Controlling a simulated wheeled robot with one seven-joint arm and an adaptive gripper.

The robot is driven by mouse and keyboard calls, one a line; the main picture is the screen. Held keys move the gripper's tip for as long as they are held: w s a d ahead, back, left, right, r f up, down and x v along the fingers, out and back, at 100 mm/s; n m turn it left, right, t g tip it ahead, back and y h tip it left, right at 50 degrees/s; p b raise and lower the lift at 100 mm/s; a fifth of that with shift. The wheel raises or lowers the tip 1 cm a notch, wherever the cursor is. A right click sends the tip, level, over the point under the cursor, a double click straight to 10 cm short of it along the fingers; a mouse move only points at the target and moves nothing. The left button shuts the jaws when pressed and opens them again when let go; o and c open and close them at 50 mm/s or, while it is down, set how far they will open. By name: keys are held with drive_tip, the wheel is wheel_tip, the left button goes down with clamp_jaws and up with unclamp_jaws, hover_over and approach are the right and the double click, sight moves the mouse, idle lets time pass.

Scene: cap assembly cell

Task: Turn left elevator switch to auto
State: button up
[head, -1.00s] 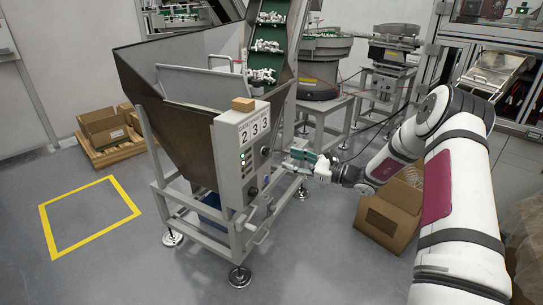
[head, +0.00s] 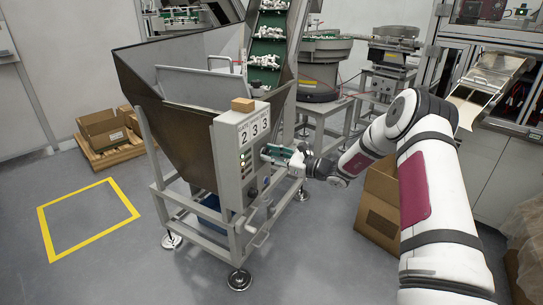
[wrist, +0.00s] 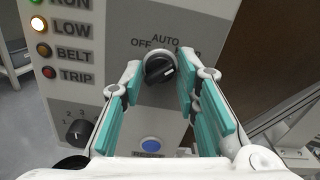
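The elevator switch is a black rotary knob (wrist: 158,69) on the grey control box (head: 229,165), with OFF to its upper left and AUTO above it. A third label at the right is partly hidden by a finger. The knob's bar is tilted, with a light mark toward its right end; it does not point straight up at AUTO. My gripper (wrist: 159,76) is open, its teal fingers on either side of the knob with gaps visible. In the head view my gripper (head: 272,155) is at the box's right face, where it hides the knob.
Below the knob is a blue button (wrist: 150,144), and another rotary selector (wrist: 79,131) is at lower left. Indicator lamps (wrist: 40,25) line the left. The hopper (head: 175,110) stands behind the box. An open cardboard box (head: 378,205) sits on the floor right of the stand.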

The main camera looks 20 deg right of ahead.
clamp_jaws()
drive_tip(key=shift+n, duration=0.3)
drive_tip(key=shift+f+n+b, duration=0.1)
drive_tip(key=shift+n+b, duration=1.85)
drive_tip(key=shift+n, duration=2.05)
drive_tip(key=o, duration=0.7)
unclamp_jaws()
drive_tip(key=shift+c, duration=0.2)
